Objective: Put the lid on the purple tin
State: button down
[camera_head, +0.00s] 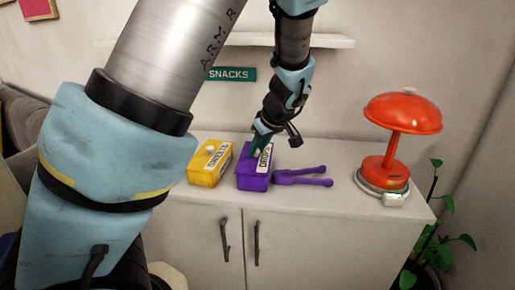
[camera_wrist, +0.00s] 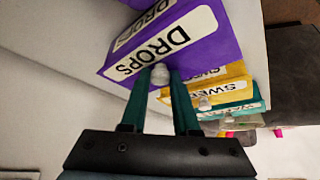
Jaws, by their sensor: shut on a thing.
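The purple tin (camera_head: 253,183) stands on the white cabinet, between a yellow tin and purple tongs. Its purple lid (camera_wrist: 204,46) has a white label reading DROPS and a pale round knob (camera_wrist: 160,75). My gripper (camera_head: 256,150) points down over the tin, and its teal fingers (camera_wrist: 160,84) are shut on the knob. The lid lies over the tin, roughly in line with it. A second DROPS label shows on the tin's side in the wrist view. I cannot tell whether the lid rests fully on the rim.
The yellow tin (camera_head: 206,172) is close on the left; a teal tin (camera_wrist: 238,112) shows beyond it in the wrist view. The purple tongs (camera_head: 301,177) lie close on the right. A red lamp (camera_head: 398,135) stands farther right. A white shelf (camera_head: 325,41) is on the wall above.

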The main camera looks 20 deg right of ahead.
dwell(0.4)
jog(key=c, duration=0.6)
grip_release()
jog(key=shift+o, duration=0.4)
jog(key=o, duration=0.3)
jog(key=shift+o, duration=0.2)
jog(key=shift+r, duration=0.2)
jog(key=shift+r+p, duration=2.75)
jog(key=shift+r, duration=1.15)
jog(key=shift+f, duration=0.1)
jog(key=shift+c, duration=0.4)
